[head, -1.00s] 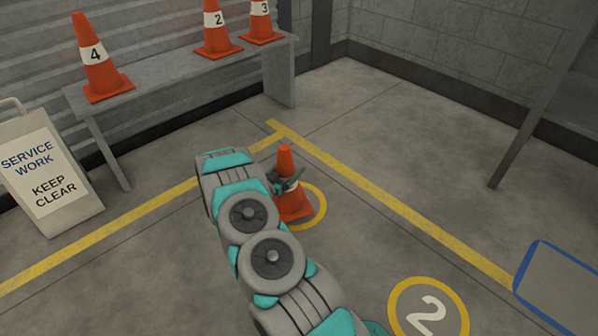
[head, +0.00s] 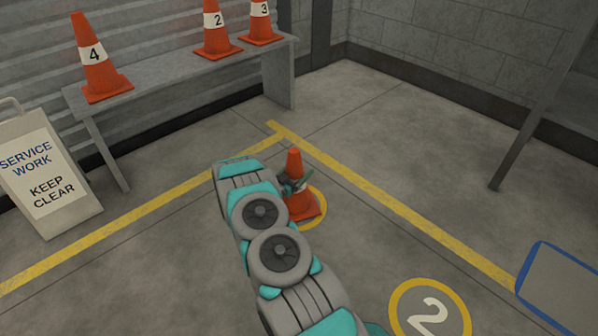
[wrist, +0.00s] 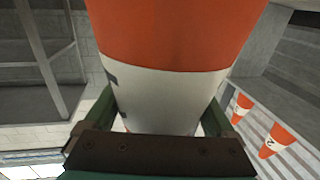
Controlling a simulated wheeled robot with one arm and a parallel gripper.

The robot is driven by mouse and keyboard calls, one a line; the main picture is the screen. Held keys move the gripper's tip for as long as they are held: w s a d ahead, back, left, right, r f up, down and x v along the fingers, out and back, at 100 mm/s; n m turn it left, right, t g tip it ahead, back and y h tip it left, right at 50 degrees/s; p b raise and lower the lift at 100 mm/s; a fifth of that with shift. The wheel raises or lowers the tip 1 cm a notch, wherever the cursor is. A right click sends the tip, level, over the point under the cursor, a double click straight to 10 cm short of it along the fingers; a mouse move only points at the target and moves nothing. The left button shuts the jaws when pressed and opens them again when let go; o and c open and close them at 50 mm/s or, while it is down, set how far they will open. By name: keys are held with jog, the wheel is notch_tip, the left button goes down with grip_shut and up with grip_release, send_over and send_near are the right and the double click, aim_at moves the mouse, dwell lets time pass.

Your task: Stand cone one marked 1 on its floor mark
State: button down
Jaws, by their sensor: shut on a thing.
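An orange cone with a white band (head: 304,207) is upright in the head view, in front of a yellow floor ring (head: 325,205). It hides most of the ring and any number inside. My gripper (head: 295,184) is shut on the cone around its band. In the wrist view the cone (wrist: 175,35) fills the middle between the two fingers of my gripper (wrist: 160,115). Only the edge of a dark marking shows on the band, so its number is not readable. I cannot tell whether the base touches the floor.
Cones 4 (head: 95,70), 2 (head: 215,35) and 3 (head: 261,25) stand on a grey bench (head: 185,70). A service sign (head: 50,185) is at left. Floor ring 2 (head: 430,312) and a blue-edged panel (head: 565,290) are at right.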

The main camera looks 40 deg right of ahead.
grip_release()
